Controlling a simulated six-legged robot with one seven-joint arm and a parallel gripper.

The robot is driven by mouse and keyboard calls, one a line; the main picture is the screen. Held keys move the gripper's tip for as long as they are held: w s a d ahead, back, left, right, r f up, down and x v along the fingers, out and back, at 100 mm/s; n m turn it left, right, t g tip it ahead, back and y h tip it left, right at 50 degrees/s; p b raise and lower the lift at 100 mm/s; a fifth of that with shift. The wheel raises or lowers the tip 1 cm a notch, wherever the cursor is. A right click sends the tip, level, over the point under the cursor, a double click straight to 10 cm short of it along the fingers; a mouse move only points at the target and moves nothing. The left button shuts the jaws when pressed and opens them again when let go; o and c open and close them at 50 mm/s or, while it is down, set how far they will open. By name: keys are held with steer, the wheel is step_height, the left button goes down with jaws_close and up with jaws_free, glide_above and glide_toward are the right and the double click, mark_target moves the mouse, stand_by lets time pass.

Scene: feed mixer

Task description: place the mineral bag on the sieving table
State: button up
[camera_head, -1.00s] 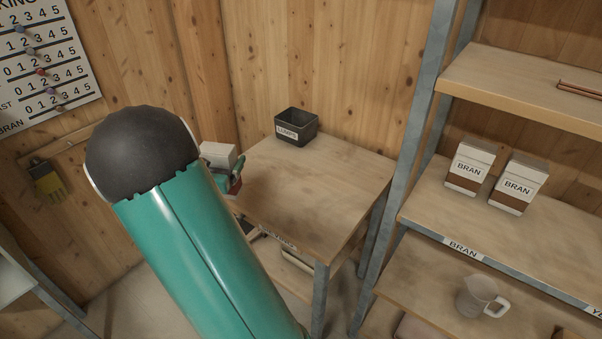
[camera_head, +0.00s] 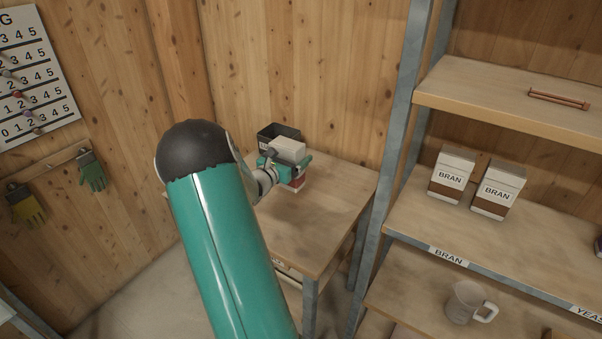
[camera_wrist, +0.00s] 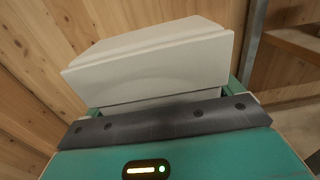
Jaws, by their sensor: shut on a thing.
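The mineral bag (camera_head: 289,149) has a white top, with a red lower part just showing beneath my gripper in the head view. My gripper (camera_head: 285,166) is shut on it. In the wrist view the bag's pale top (camera_wrist: 150,62) rises beyond the dark gripper edge. The wooden sieving table (camera_head: 318,222) stands below, against the back wall. The bag is over the table's back left part, in front of the dark bin. I cannot tell whether its base touches the tabletop. The bag's lower face is mostly hidden.
A dark open bin (camera_head: 276,134) sits at the table's back, partly hidden by the bag. The tabletop's front and right are clear. A metal-framed shelf (camera_head: 412,124) at right holds two bran bags (camera_head: 475,182) and a jug (camera_head: 465,304). Gloves (camera_head: 91,171) hang at left.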

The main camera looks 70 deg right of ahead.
steer(key=s+d+f, duration=0.1)
steer(key=d+f, duration=0.4)
steer(key=f, duration=0.4)
steer(key=shift+s, duration=0.25)
steer(key=shift+f, duration=0.15)
steer(key=o, duration=1.2)
steer(key=w+a, duration=0.2)
steer(key=a, duration=1)
